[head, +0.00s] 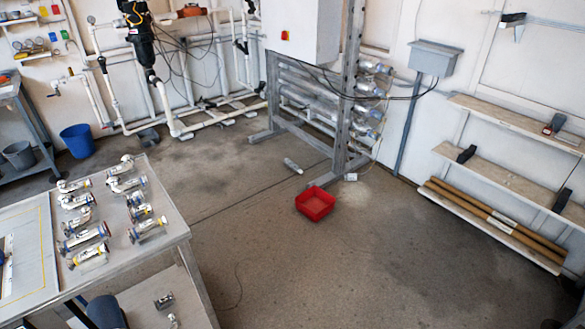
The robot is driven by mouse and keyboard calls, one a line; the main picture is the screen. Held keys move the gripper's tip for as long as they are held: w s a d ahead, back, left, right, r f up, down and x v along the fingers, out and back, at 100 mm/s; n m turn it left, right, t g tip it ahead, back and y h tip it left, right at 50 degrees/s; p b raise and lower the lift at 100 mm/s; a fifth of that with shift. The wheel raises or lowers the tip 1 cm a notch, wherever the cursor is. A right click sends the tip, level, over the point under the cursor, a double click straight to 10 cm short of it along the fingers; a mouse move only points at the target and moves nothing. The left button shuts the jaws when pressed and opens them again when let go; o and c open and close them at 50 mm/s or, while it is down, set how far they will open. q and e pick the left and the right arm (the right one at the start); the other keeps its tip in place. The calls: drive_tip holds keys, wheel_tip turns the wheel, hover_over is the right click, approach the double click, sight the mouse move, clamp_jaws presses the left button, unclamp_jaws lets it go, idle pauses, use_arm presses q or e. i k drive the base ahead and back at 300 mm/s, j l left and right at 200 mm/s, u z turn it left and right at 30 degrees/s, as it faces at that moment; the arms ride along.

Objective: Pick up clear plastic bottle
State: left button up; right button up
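A small clear, whitish bottle (292,165) lies on its side on the concrete floor, near the middle of the head view. It lies just behind and left of a red square bin, apart from it, and in front of the metal frame's foot. Neither of my grippers can be made out in the head view. Small dark shapes at the bottom right edge are too cut off to identify.
The red bin (316,203) stands on open floor. A metal frame (345,110) with tubes stands behind. A table (115,255) with several metal fittings fills the lower left. A blue bucket (77,140) stands at left, wall shelves (510,175) at right. The front floor is clear.

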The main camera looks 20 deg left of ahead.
sight(291, 163)
drive_tip(key=i+j+z, duration=0.1)
drive_tip(key=i, duration=0.75)
drive_tip(key=i+l+u, duration=0.1)
drive_tip(key=i+u, duration=0.15)
drive_tip(key=i, duration=0.2)
drive_tip(key=i+l+u, duration=0.2)
drive_tip(key=i, duration=0.25)
drive_tip(key=i+l+u, duration=0.25)
drive_tip(key=i, duration=0.2)
drive_tip(key=i+j+u, duration=0.45)
drive_tip(key=i+u, duration=0.45)
drive_tip(key=i, duration=0.25)
drive_tip(key=i+u, duration=0.45)
drive_tip(key=i, duration=0.15)
drive_tip(key=i+z, duration=0.25)
drive_tip(key=i, duration=0.2)
drive_tip(key=i+j+z, duration=0.55)
drive_tip(key=i, duration=0.25)
drive_tip(key=l, duration=0.1)
